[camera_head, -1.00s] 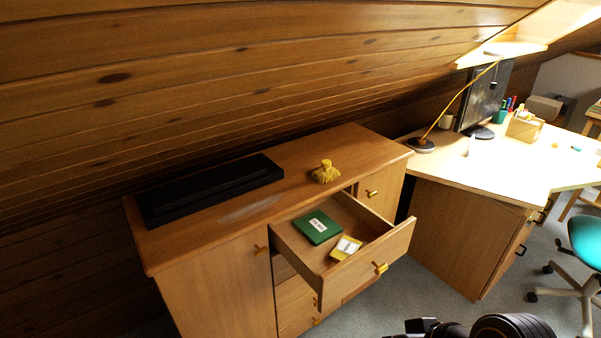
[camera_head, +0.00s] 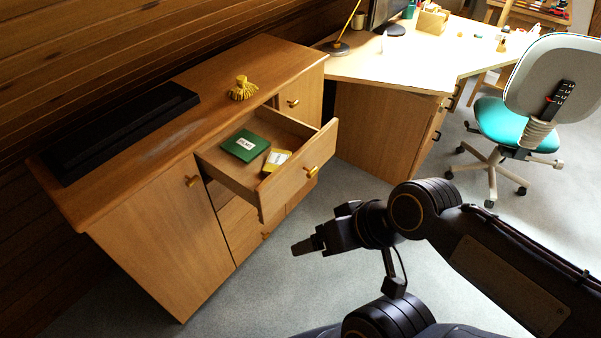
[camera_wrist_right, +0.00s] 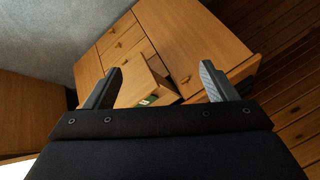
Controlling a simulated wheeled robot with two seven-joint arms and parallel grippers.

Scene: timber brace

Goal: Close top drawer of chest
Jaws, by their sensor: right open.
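The wooden chest (camera_head: 160,215) stands along the plank wall at left. Its top drawer (camera_head: 294,178) is pulled well out, with a brass knob on its front. A green book (camera_head: 245,146) and a yellow and white box (camera_head: 276,160) lie inside it. My right gripper (camera_head: 298,248) is in front of the drawer, lower and apart from it. The right wrist view shows its two fingers (camera_wrist_right: 166,84) spread and empty, with the open drawer (camera_wrist_right: 160,82) beyond and between them. My left gripper is not in view.
A black flat object (camera_head: 120,128) and a yellow tasselled item (camera_head: 242,90) sit on the chest top. A desk (camera_head: 385,110) stands behind to the right, with a teal and grey swivel chair (camera_head: 515,115). The carpet before the chest is clear.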

